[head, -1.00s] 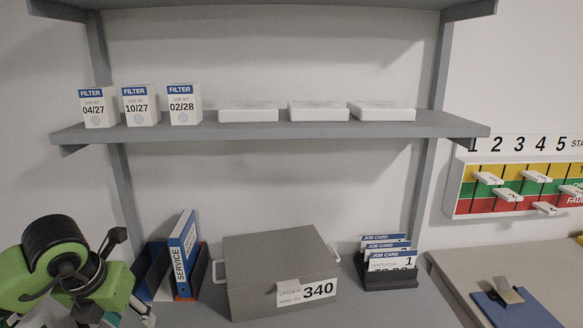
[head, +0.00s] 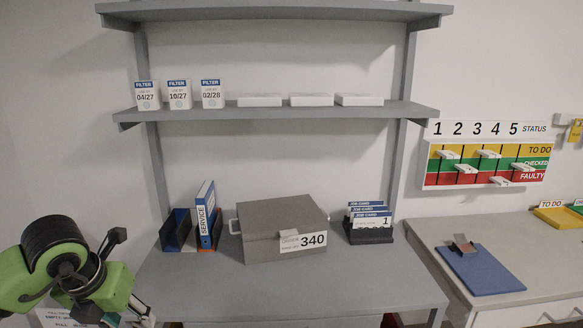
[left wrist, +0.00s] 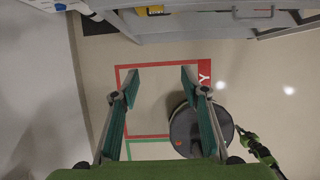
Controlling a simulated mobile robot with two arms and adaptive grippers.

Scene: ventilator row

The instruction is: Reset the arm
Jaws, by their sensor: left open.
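My left arm (head: 60,265) is folded at the lower left of the head view, in front of the left end of the desk; its jaws there are mostly cut off by the frame edge. In the left wrist view my left gripper (left wrist: 160,85) is open, its two green-lined fingers apart with nothing between them. It points down over the floor, above a red-outlined rectangle (left wrist: 127,68). My right gripper does not show in the head view.
A grey desk (head: 290,293) holds a grey box (head: 262,245) labelled 340, a blue service binder (head: 205,225) and a job card holder (head: 370,235). Filter boxes (head: 178,96) stand on the shelf (head: 270,112). A status board (head: 485,165) hangs at right above a clipboard (head: 480,268).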

